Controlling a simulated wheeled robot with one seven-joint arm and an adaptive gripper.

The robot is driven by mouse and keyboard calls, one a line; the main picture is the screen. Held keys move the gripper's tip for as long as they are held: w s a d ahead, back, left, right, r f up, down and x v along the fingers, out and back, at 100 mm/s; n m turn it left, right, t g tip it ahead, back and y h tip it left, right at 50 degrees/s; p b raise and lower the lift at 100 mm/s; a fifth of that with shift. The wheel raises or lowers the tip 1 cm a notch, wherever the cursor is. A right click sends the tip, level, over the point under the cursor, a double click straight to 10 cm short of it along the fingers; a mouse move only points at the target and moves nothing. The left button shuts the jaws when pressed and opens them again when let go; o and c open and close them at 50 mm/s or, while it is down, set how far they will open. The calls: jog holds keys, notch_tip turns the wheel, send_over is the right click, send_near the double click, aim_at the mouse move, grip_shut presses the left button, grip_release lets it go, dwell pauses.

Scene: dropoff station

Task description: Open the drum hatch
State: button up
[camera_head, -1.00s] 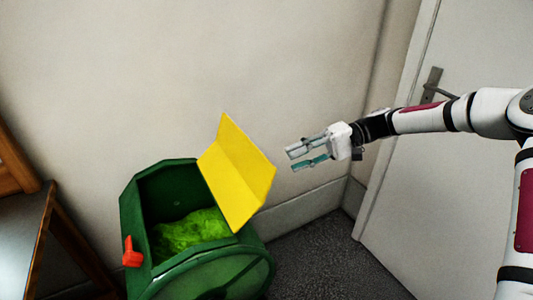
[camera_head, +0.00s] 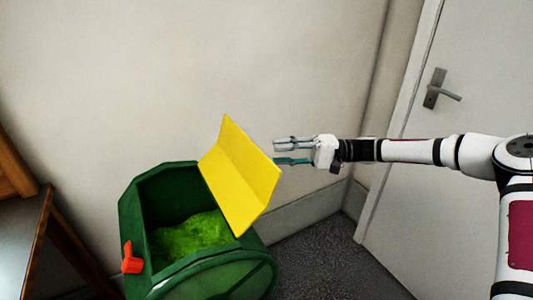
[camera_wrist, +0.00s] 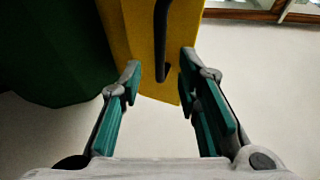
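The green drum (camera_head: 131,215) stands at the lower left of the head view, its top opening uncovered. Bright green material (camera_head: 190,237) lies inside. The yellow hatch (camera_head: 240,178) is swung up and stands tilted at the right side of the opening. My gripper (camera_head: 276,151) is open and empty, just right of the hatch's upper part in the head view. In the wrist view the two teal-padded fingers (camera_wrist: 158,80) are apart, with the yellow hatch (camera_wrist: 135,30) and its black handle (camera_wrist: 161,45) beyond and between them. I cannot tell whether a finger touches the hatch.
A red latch-like piece (camera_head: 132,259) sits on the drum's left side. A wooden-framed table (camera_head: 25,240) stands at the far left. A white door (camera_head: 455,60) with a metal handle is at the right. Dark floor (camera_head: 330,262) is clear between drum and door.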

jog(key=shift+x, duration=2.3)
grip_shut()
